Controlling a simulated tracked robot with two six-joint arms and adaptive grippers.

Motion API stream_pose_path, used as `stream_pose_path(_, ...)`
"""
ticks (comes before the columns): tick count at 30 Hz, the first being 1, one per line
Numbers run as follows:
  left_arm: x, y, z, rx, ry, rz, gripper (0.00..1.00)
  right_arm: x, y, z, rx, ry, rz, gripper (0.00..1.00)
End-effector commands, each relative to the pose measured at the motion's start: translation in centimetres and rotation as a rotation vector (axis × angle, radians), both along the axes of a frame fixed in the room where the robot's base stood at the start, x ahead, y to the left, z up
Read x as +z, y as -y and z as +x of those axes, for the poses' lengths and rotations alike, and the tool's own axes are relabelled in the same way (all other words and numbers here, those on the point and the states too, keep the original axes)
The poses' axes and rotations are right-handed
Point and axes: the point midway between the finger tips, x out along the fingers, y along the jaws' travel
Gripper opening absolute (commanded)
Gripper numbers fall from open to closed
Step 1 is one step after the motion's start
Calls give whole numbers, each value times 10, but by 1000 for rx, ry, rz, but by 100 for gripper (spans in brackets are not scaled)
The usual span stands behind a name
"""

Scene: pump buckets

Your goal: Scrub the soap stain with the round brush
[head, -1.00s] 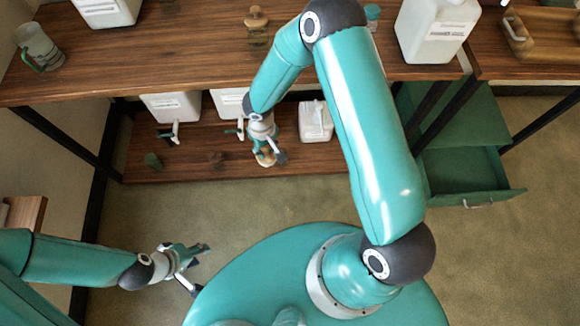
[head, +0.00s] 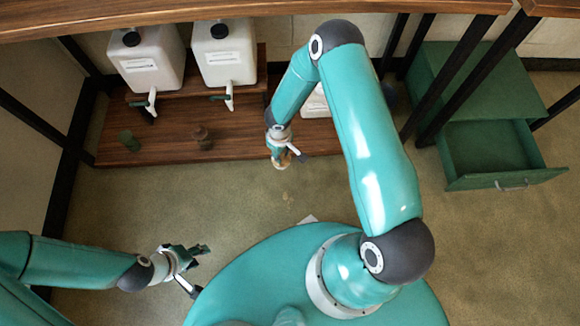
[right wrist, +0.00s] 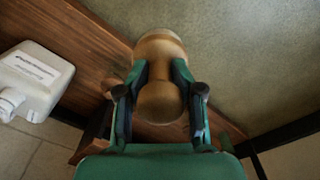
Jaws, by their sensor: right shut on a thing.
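My right gripper (head: 284,154) is shut on the round brush, a brown wooden piece with a rounded end. In the right wrist view, both fingers of the gripper (right wrist: 160,75) press the brush (right wrist: 160,98) from either side. In the head view the brush (head: 284,162) is small and partly hidden by the fingers, in front of the lower shelf. A faint pale spot (head: 286,194) shows on the floor just below it; I cannot tell whether this is the soap stain.
A white container (right wrist: 32,78) is left of the brush. A green drawer (head: 495,150) stands open at right.

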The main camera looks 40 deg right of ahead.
Motion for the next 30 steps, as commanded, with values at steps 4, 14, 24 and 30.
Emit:
stream_pose_path(4,-69,0,0,0,0,0,40,-89,10,-5,46,-2,4,0)
stream_pose_path(14,-131,0,0,0,0,0,40,-177,22,-12,118,-2,11,0)
stream_pose_path(24,-139,0,0,0,0,0,40,-195,23,-14,128,-3,12,0)
stream_pose_path(30,-149,0,0,0,0,0,40,-214,23,-14,128,-3,13,0)
